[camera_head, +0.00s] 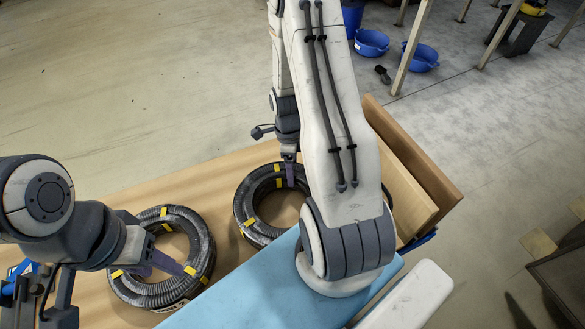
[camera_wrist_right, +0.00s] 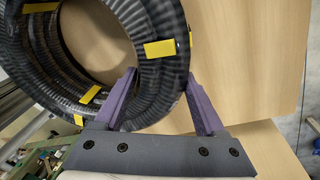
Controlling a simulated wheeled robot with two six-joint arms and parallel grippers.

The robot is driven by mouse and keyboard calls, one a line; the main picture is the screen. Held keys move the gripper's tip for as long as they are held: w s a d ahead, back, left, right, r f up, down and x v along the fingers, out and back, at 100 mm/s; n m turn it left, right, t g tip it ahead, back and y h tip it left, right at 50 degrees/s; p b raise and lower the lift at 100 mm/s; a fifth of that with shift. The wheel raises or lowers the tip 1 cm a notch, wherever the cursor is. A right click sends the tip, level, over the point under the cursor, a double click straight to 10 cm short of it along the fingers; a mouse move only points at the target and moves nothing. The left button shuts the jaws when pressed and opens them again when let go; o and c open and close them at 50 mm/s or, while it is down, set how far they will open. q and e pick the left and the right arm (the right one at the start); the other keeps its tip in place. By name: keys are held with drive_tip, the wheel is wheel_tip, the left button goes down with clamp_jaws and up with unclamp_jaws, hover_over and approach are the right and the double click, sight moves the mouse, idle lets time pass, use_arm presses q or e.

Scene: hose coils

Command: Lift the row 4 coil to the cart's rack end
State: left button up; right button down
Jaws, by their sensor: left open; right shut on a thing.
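Two black ribbed hose coils with yellow tape bands show in the head view: a left coil (camera_head: 204,243) and a right coil (camera_head: 243,203) on or just above the wooden cart bed. No row number is readable, so I cannot tell which is row 4. My right gripper (camera_head: 290,173) is shut on the right coil's far side. In the right wrist view its purple fingers (camera_wrist_right: 161,77) straddle that coil's ring wall (camera_wrist_right: 155,75). My left gripper (camera_head: 166,264) is open, its purple fingers at the left coil's middle. My right arm hides part of the right coil's surroundings.
Upright wooden boards (camera_head: 415,165) stand at the cart's right end. A light blue surface (camera_head: 245,292) lies along the near side, with a pale padded piece (camera_head: 410,297) beside it. Bare bed (camera_head: 120,195) shows behind the left coil.

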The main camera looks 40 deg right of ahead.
drive_tip(key=shift+f+b, duration=0.5)
drive_tip(key=shift+f, duration=0.1)
idle(0.8)
unclamp_jaws()
drive_tip(key=shift+r, duration=0.1)
idle(0.8)
drive_tip(key=shift+w+d+r+p, duration=0.1)
drive_tip(key=shift+w+r+p, duration=0.05)
drive_tip(key=shift+r+p, duration=0.9)
drive_tip(key=shift+w+r+p, duration=0.2)
drive_tip(key=shift+r+p, duration=0.65)
drive_tip(key=shift+r, duration=0.35)
drive_tip(key=shift+w+d+r+p, duration=0.1)
drive_tip(key=shift+w+r+p, duration=0.05)
drive_tip(key=shift+r+p, duration=0.9)
drive_tip(key=shift+r, duration=0.1)
